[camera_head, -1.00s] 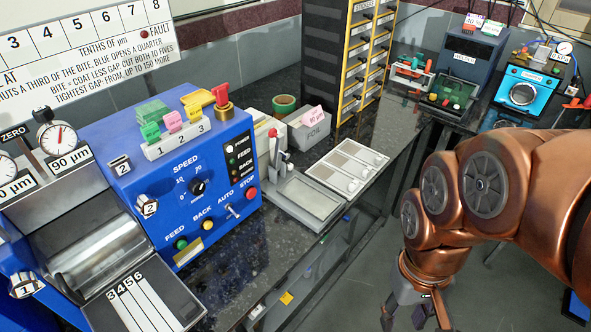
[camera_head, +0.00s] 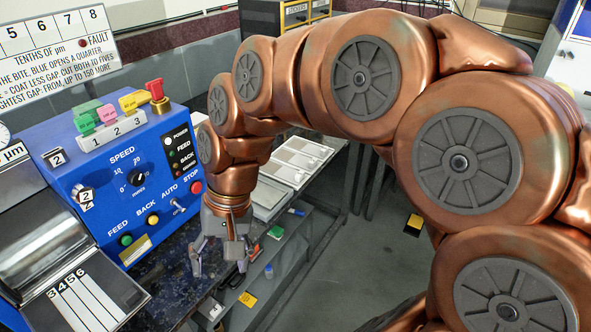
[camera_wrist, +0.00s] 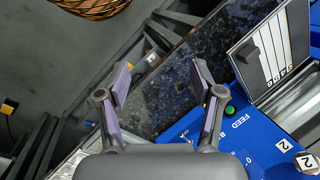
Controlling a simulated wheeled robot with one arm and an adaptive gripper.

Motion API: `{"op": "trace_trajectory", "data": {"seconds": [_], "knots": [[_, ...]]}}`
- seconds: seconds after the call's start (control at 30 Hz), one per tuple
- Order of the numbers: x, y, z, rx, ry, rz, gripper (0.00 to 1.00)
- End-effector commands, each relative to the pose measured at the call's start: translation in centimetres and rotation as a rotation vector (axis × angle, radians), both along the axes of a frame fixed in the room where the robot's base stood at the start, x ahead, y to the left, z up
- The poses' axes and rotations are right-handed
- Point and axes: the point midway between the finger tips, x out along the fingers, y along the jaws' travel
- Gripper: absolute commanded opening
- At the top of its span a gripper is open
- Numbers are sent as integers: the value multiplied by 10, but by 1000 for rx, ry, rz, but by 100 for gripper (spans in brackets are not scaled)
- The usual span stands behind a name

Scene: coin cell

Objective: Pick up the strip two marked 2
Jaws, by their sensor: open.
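My gripper (camera_head: 219,262) is open and empty, pointing down over the dark counter in front of the blue machine. In the wrist view its two fingers (camera_wrist: 162,78) are spread, with only speckled dark counter between them. I cannot make out which piece is the strip marked 2. A tray with slots numbered 3 to 6 (camera_head: 82,305) is at the machine's lower front, and its lower numbers do not show. The same tray stands at upper right in the wrist view (camera_wrist: 285,40). A pale board with grey patches (camera_head: 306,150) lies behind my gripper, partly hidden by my arm.
The blue machine (camera_head: 95,185) with knobs and buttons stands left of my gripper. A stand numbered 1, 2, 3 (camera_head: 112,132) holds coloured tags on top. A shelf (camera_head: 285,268) with small items lies below the counter edge.

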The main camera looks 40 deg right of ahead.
Motion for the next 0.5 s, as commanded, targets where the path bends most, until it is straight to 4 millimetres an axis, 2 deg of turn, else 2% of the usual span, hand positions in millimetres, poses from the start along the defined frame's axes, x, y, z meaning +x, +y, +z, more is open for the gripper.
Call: {"op": "trace_trajectory", "data": {"seconds": [0.03, 0.13, 0.27, 0.37, 0.47, 0.5], "knots": [[23, 1, -9, 54, -4, -75, 67], [64, -4, -7, 159, -4, -234, 67], [118, -25, -4, 304, 8, -455, 67], [156, -54, -6, 418, 27, -634, 67], [191, -94, -11, 533, 51, -818, 67], [204, -113, -13, 581, 59, -895, 67]]}}
